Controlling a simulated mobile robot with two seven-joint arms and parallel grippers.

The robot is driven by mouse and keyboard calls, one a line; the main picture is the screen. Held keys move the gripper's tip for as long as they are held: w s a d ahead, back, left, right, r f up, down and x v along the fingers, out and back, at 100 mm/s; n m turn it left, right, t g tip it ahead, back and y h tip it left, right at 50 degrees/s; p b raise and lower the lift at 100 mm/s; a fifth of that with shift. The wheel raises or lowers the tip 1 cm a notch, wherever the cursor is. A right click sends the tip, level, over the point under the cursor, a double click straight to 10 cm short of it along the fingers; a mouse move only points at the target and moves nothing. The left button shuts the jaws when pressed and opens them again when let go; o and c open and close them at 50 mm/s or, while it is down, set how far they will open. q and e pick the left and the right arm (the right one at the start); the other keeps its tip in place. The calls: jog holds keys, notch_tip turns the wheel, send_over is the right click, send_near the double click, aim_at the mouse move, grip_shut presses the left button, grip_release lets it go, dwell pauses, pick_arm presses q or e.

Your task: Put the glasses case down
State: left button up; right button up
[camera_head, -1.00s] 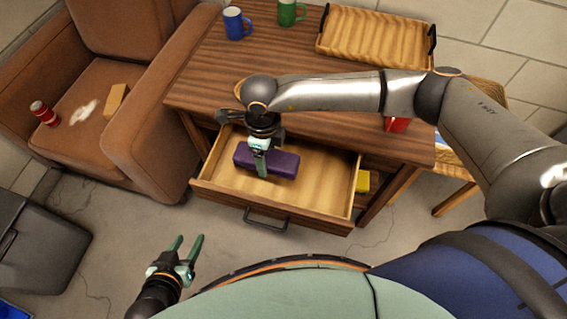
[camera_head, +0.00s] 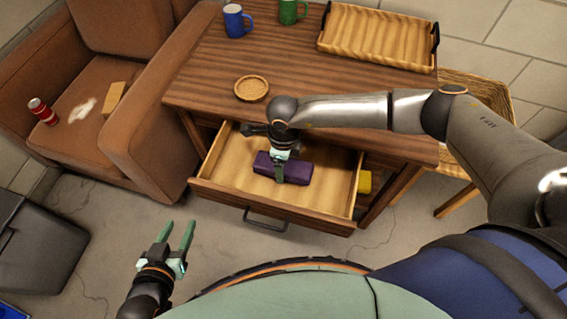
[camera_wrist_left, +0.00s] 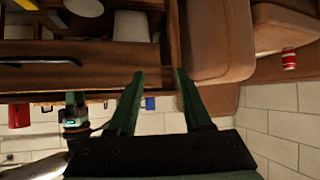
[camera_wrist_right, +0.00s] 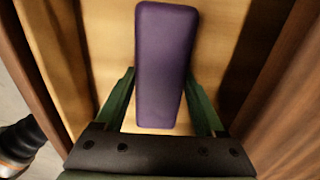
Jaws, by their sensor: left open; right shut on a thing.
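The glasses case (camera_head: 300,172) is a purple, long, rounded block inside the open wooden drawer (camera_head: 228,193). My right gripper (camera_head: 282,178) reaches down into the drawer and is shut on the case across its middle. In the right wrist view the case (camera_wrist_right: 162,60) sits between the two green fingers (camera_wrist_right: 160,85), with the pale drawer floor behind it. I cannot tell whether the case touches the floor. My left gripper (camera_head: 183,238) is open and empty, in front of the drawer and to its left.
The table top (camera_head: 210,75) holds a round wooden dish (camera_head: 251,88), a blue mug (camera_head: 237,22), a green mug (camera_head: 291,11) and a wooden tray (camera_head: 376,38). A yellow thing (camera_head: 364,182) lies right of the drawer. A brown armchair (camera_head: 150,145) stands left.

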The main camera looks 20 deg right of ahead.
pick_arm(q)
jog(key=shift+w+r, duration=0.1)
jog(key=shift+w+r, duration=0.2)
jog(key=shift+r, duration=0.05)
pick_arm(e)
jog(key=shift+f, duration=0.1)
pick_arm(q)
jog(key=shift+r, duration=0.1)
jog(key=shift+w+r, duration=0.1)
pick_arm(e)
jog(key=o, duration=1.4)
jog(key=shift+r, duration=0.2)
notch_tip(320, 180, up, 2)
jog(key=shift+r+p, duration=0.25)
jog(key=shift+p, duration=0.15)
pick_arm(q)
jog(key=shift+g, duration=0.9)
jog(key=s+f, duration=0.1)
jog(key=s+p, duration=0.1)
jog(key=s+f, duration=0.1)
jog(key=shift+s+d+f, duration=0.15)
jog(key=shift+d+f, duration=0.15)
jog(key=shift+f, duration=0.05)
pick_arm(e)
notch_tip(320, 180, up, 9)
jog(key=shift+r, duration=0.2)
